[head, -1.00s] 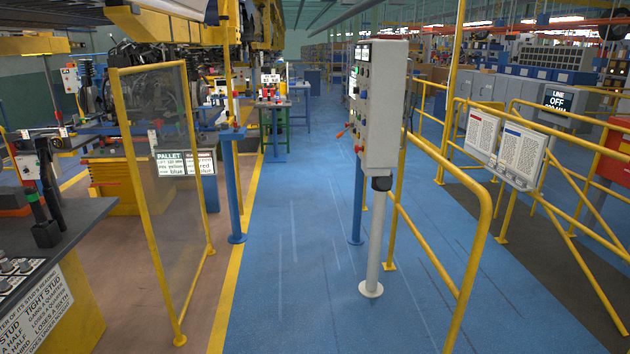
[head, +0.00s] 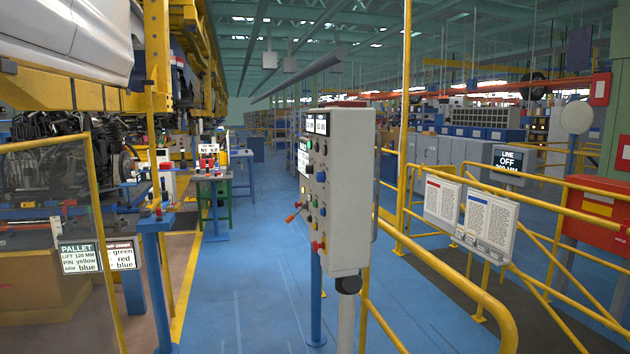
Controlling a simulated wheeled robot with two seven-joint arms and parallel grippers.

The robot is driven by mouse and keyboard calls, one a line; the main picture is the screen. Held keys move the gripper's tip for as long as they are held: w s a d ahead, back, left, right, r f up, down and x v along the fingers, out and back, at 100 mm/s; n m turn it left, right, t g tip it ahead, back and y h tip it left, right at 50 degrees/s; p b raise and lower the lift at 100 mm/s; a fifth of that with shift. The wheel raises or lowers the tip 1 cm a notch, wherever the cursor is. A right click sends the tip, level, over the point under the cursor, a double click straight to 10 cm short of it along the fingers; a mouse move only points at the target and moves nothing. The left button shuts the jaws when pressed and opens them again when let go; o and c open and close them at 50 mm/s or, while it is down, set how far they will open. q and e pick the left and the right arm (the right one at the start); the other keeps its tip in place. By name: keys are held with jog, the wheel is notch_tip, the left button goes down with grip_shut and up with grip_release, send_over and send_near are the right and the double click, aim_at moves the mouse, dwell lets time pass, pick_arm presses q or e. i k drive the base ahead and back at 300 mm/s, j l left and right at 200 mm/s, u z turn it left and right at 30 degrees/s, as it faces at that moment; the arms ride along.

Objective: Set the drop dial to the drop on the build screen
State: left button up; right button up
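A grey control box (head: 342,190) stands on a post in the middle of the head view. Its control face (head: 313,190) is turned to the left and shows only at a steep angle. It carries small dark displays, several coloured buttons and knobs, and a lever with a red tip (head: 291,218). I cannot tell which control is the drop dial. A dark screen at the right (head: 508,161) reads "LINE OFF" with a partly legible figure in MM below. I cannot identify the build screen for sure. Neither of my grippers is in view.
Yellow railing (head: 440,265) runs behind and right of the box. Two printed boards (head: 465,213) hang on it. A blue post (head: 155,280) and a yellow-framed clear panel (head: 50,200) stand left. The blue floor (head: 250,290) left of the box is clear.

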aim_at(320, 175)
jog(key=i+j+z, duration=0.15)
jog(key=i+j, duration=0.25)
jog(key=i+j+z, duration=0.1)
jog(key=i+j, duration=0.35)
jog(key=i+j+z, duration=0.15)
jog(key=i+j, duration=0.25)
jog(key=i+j+z, duration=0.1)
jog(key=i+j, duration=0.25)
jog(key=j, duration=0.2)
jog(key=i+j+z, duration=0.15)
jog(key=i+j, duration=0.2)
jog(key=j, duration=0.2)
jog(key=i+j+z, duration=0.1)
jog(key=i+j, duration=0.25)
jog(key=j, duration=0.25)
jog(key=i+j+z, duration=0.15)
jog(key=i+j, duration=0.15)
jog(key=j, duration=0.3)
jog(key=i+j+z, duration=0.1)
jog(key=i+j, duration=0.15)
jog(key=j, duration=0.4)
jog(key=z, duration=1.3)
jog(key=k+u, duration=0.1)
